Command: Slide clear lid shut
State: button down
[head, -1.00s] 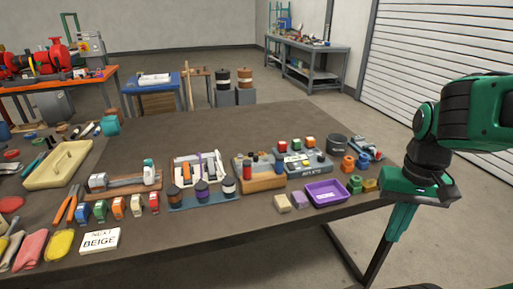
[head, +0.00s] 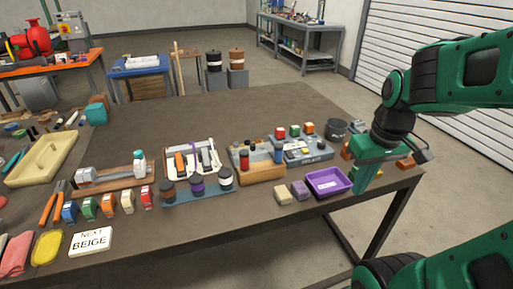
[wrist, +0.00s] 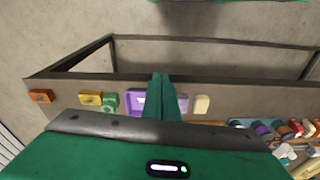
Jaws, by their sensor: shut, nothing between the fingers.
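I cannot make out the clear lid for certain in either view. A white-framed tray (head: 214,158) with an orange tool and grey tools inside lies mid-table, behind a blue rack of jars. A grey box (head: 318,153) with red, green and orange buttons stands to its right. My gripper (head: 361,188) is shut and empty, pointing down at the right end of the table, just right of a purple tray (head: 345,178). In the wrist view my gripper's fingers (wrist: 163,78) are together and partly cover the purple tray (wrist: 133,103).
A wooden block holder (head: 262,173) with bottles stands between the white-framed tray and the grey box. A dark cup (head: 336,129) stands behind my gripper. Small coloured blocks lie around the purple tray. The table's back middle (head: 230,115) is clear.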

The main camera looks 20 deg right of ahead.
jog(key=w+a+n+t+y, duration=0.1)
jog(key=w+a+n+t, duration=0.35)
jog(key=w+n, duration=0.75)
jog(key=n+y, duration=0.3)
jog(key=n, duration=0.1)
send_near(252, 152)
jog(key=shift+t, duration=0.25)
jog(key=f, duration=0.1)
jog(key=s+a+f, duration=0.1)
jog(key=a+f, duration=0.1)
jog(key=f, duration=0.1)
jog(key=shift+s+a, duration=0.25)
jog(key=shift+s, duration=0.15)
jog(key=w, duration=0.3)
jog(key=shift+w+d+f, duration=0.1)
jog(key=shift+d+f, duration=0.1)
jog(key=shift+w+d, duration=0.1)
jog(key=shift+w, duration=0.4)
